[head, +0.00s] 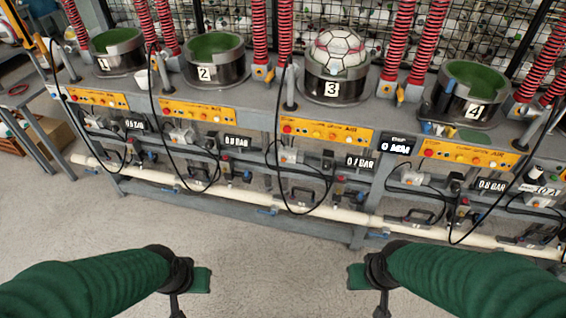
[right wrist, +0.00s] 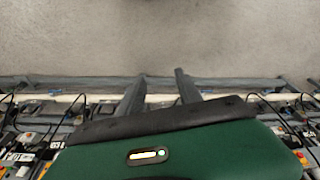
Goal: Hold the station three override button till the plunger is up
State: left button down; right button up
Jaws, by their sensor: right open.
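Station three has a dark cup (head: 318,88) marked 3, with a green-lined seat. A white ball with dark red lines (head: 339,48) sits in it. Below is its yellow AIR panel (head: 316,131) with a row of small coloured buttons; I cannot tell which is the override. I cannot make out the plunger. My left gripper (head: 175,305) and right gripper (head: 382,303) hang low in front of the bench, far from the panel. In the right wrist view my right gripper (right wrist: 158,82) is open and empty. The left fingers are mostly cut off.
Cups 1 (head: 117,52), 2 (head: 214,60) and 4 (head: 468,95) hold no ball. Black hoses loop before the bench, and a pale pipe (head: 240,191) runs low along it. Red coiled hoses rise behind. The floor (head: 270,260) between my arms is clear.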

jog(key=shift+c, duration=0.2)
grip_shut()
dwell(1.5)
